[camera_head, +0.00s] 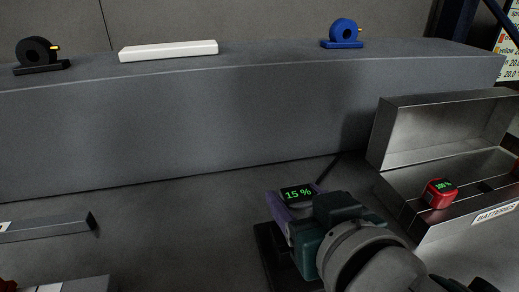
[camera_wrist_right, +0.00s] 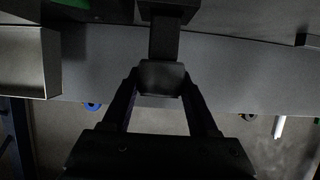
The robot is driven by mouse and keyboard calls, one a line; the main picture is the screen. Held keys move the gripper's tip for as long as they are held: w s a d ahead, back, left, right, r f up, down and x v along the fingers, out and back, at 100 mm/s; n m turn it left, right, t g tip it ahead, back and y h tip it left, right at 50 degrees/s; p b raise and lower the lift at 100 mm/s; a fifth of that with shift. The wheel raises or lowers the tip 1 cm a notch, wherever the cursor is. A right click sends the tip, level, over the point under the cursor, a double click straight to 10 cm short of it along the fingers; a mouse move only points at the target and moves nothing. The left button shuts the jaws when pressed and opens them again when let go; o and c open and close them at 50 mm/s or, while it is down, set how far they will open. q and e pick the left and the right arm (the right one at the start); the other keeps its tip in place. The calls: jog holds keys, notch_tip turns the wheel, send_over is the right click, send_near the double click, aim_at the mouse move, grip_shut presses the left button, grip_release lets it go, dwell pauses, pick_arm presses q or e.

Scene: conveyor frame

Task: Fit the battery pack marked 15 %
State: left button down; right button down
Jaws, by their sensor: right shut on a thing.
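The battery pack marked 15 % (camera_head: 298,193) shows its green digits on a dark screen in the head view. My right gripper (camera_head: 300,218) is shut on it, and the gripper and wrist hide much of the pack's near side. In the right wrist view, a dark block (camera_wrist_right: 163,78) sits between the two fingertips. A dark base-like part (camera_head: 268,245) shows below and left of the gripper, partly hidden; I cannot tell whether the pack touches it. My left gripper is not in view.
An open metal case labelled BATTERIES (camera_head: 445,222) stands at the right, holding a red pack marked 100 % (camera_head: 440,193). A raised grey ledge (camera_head: 180,125) carries a black tape dispenser (camera_head: 38,55), a white bar (camera_head: 168,51) and a blue dispenser (camera_head: 343,35). The surface left of the gripper is mostly clear.

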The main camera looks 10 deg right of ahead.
jog(key=shift+f+b, duration=0.5)
jog(key=shift+f, duration=0.1)
jog(key=shift+f+b, duration=1.6)
jog(key=shift+f, duration=0.15)
jog(key=shift+c, duration=0.4)
grip_release()
jog(key=v, duration=1)
jog(key=shift+w, duration=0.1)
